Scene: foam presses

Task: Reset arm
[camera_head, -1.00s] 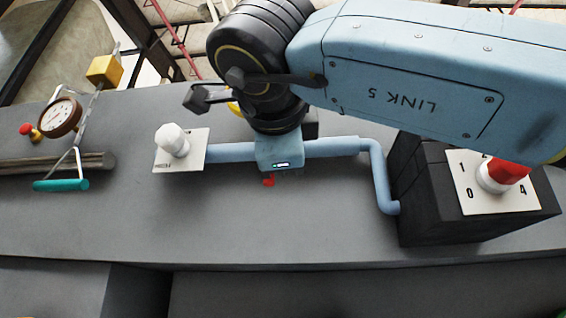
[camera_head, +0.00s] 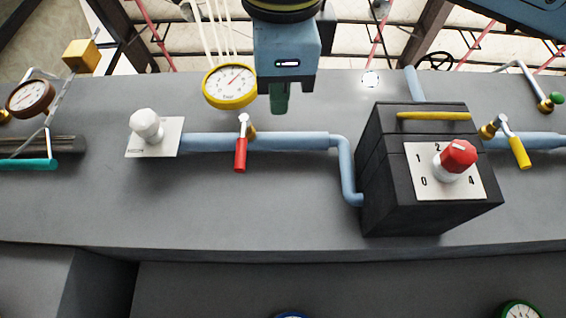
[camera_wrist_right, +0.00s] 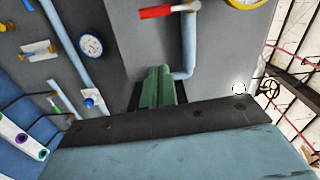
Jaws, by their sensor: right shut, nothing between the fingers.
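My right gripper (camera_head: 280,97) hangs from the top middle of the head view, its blue body above short green fingers. The fingers are shut together with nothing between them. They are above the blue pipe and the red-handled valve (camera_head: 241,154), in front of the grey panel and apart from the valve in the picture. The wrist view shows the closed green fingers (camera_wrist_right: 158,88) too, with the red lever (camera_wrist_right: 156,12) beyond them at the top. My left gripper is in neither view.
A yellow-rimmed gauge (camera_head: 230,86) is just left of the gripper. A white knob (camera_head: 147,125) is at left. A black box (camera_head: 385,185) with a red dial (camera_head: 459,156) stands at right. A yellow-handled valve (camera_head: 519,151) is farther right.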

